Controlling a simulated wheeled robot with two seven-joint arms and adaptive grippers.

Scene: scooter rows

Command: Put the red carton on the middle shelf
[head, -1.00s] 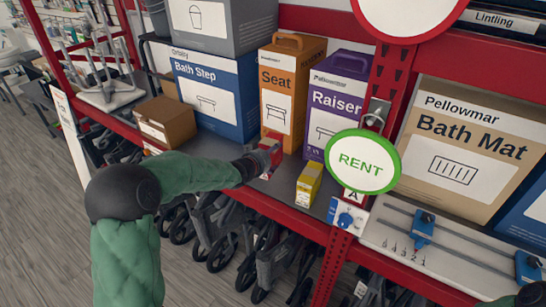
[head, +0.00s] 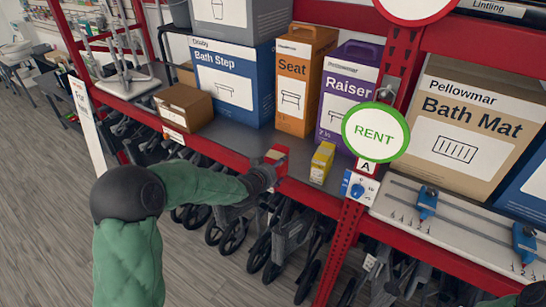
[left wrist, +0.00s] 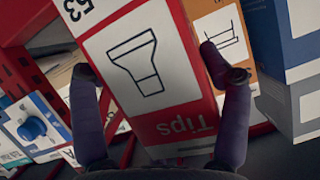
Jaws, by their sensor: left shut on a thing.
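The red carton (head: 277,154) is in my left gripper (head: 268,172), at the front edge of the shelf (head: 232,147) in the head view. I cannot tell whether it touches the shelf. In the left wrist view the red carton (left wrist: 180,128) has a white panel with a drawing and the word Tips upside down. The left gripper's fingers (left wrist: 155,85) are on either side of it. The carton is largely hidden by the gripper in the head view. My right gripper is not in view.
Behind are the blue Bath Step box (head: 238,85), orange Seat box (head: 303,80) and purple Raiser box (head: 347,95). A small yellow carton (head: 321,162) stands right of the gripper, a brown box (head: 184,107) to the left. Folded wheeled frames (head: 290,235) fill the space below.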

